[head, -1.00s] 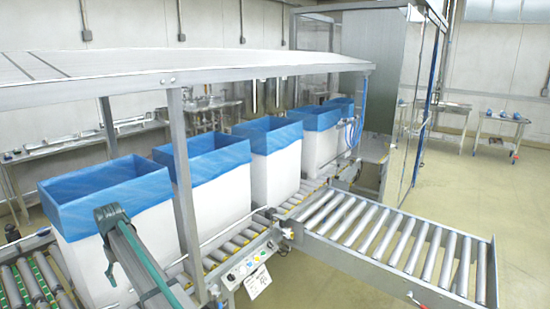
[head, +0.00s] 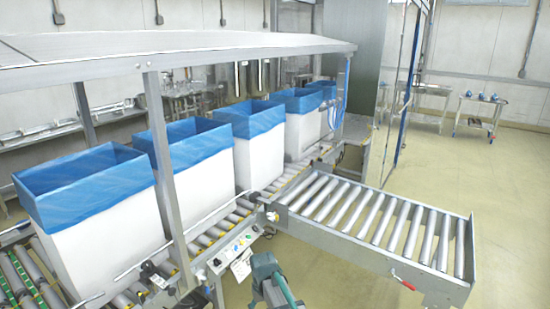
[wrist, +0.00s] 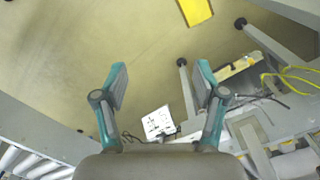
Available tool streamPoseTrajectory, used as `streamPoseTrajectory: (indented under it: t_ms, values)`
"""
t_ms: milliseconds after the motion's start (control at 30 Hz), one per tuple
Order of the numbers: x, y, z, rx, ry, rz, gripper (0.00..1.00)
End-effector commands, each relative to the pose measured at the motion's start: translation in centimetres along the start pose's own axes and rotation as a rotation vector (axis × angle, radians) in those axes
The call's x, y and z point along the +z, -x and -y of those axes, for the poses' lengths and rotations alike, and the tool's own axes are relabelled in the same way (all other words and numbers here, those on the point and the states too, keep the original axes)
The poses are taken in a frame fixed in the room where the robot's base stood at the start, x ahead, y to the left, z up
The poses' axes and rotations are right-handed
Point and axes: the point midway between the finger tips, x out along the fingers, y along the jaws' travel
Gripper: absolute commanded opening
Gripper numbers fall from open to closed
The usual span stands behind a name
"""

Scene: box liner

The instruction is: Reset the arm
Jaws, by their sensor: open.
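My gripper (wrist: 161,75) shows in the wrist view with its two teal-and-grey fingers spread wide apart. Nothing is between the fingers. Below it are tan floor and the side of the conveyor frame, with a white label (wrist: 158,122) low between the fingers. In the head view, a teal-and-grey part of my arm shows at the bottom centre, in front of the conveyor's control panel (head: 232,251). The fingers cannot be made out there.
Several white boxes with blue liners (head: 85,185) stand in a row on the roller conveyor under a metal canopy (head: 200,50). A side roller conveyor (head: 375,225) juts out to the right. Yellow cable (wrist: 290,78) lies at right in the wrist view.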

Motion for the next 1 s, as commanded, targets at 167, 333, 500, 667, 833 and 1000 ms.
streamPoseTrajectory:
  t_ms: [167, 333, 500, 667, 833, 1000]
  values:
    - [9.1, -2.9, -7.6, 0.000, -0.139, 0.003, 0.71]
    - [15.2, -4.3, -11.6, 0.001, -0.235, 0.001, 0.71]
    - [20.4, -5.2, -14.1, 0.001, -0.315, 0.001, 0.71]
    - [22.9, -7.5, -14.2, -0.006, -0.334, 0.041, 0.71]
    - [25.8, -10.5, -13.2, -0.018, -0.333, 0.114, 0.71]
    - [29.9, -14.1, -11.7, -0.034, -0.332, 0.208, 0.71]
